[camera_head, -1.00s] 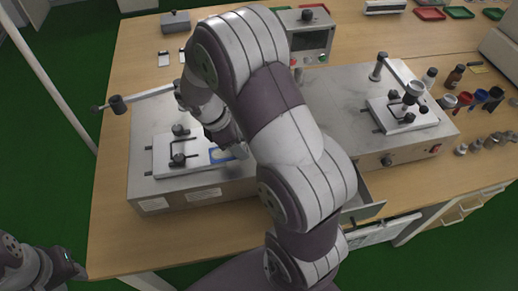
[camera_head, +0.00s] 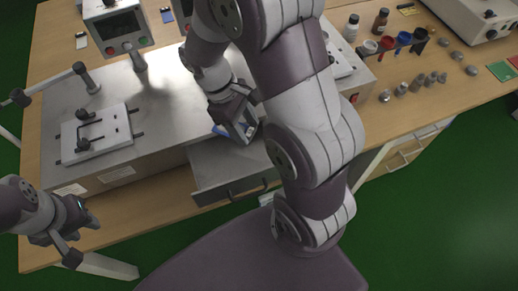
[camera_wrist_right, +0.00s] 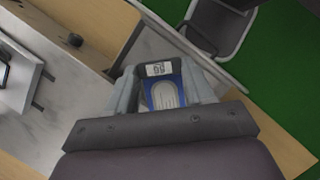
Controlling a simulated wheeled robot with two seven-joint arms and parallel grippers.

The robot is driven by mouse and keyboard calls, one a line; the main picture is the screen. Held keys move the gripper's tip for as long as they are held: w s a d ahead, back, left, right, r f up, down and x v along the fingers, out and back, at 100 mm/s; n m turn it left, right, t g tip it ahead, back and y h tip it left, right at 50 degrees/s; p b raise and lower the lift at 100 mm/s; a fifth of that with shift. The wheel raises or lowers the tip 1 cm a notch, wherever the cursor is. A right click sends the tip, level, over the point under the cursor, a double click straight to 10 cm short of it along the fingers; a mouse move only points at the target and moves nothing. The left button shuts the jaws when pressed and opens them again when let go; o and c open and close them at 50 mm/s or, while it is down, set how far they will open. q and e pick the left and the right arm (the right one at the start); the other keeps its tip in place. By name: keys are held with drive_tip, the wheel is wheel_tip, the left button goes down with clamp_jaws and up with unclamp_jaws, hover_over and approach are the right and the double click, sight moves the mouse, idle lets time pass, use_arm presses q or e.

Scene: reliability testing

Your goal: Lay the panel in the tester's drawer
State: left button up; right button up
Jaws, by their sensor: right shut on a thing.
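A blue panel (camera_wrist_right: 164,90) with a white label and a pale oval is held between the fingers of my right gripper (camera_wrist_right: 165,85) in the wrist view. In the head view, my right gripper (camera_head: 243,122) is above the back of the tester's open drawer (camera_head: 212,176), and a blue edge of the panel (camera_head: 222,130) shows beside its fingers. The drawer is pulled out from the front of the tester (camera_head: 165,100) and its visible floor is bare. My left gripper (camera_head: 82,235) is empty at the lower left, apart from the table, its fingers spread.
A white plate with a clamp (camera_head: 97,133) sits on top of the tester at left. A display box (camera_head: 118,28) stands behind. Bottles, coloured cups (camera_head: 387,43) and metal weights (camera_head: 420,82) stand at right. The drawer juts past the table's front edge.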

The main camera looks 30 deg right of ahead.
wheel_tip(320, 180, down, 7)
drive_tip(key=a+b, duration=0.1)
drive_tip(key=b, duration=0.5)
hover_over(250, 169)
drive_tip(key=w, duration=0.1)
drive_tip(key=f, duration=0.6)
drive_tip(key=shift+w+a+f+p, duration=0.1)
drive_tip(key=shift+a+f+p, duration=0.2)
drive_tip(key=shift+f+p, duration=0.05)
drive_tip(key=shift+a+f, duration=0.1)
drive_tip(key=shift+f, duration=0.3)
wheel_tip(250, 169, down, 3)
drive_tip(key=shift+a+r+b, duration=0.1)
drive_tip(key=shift+b, duration=0.2)
drive_tip(key=shift+f, duration=0.3)
drive_tip(key=o, duration=0.7)
drive_tip(key=shift+f, duration=0.1)
drive_tip(key=shift+o, duration=0.2)
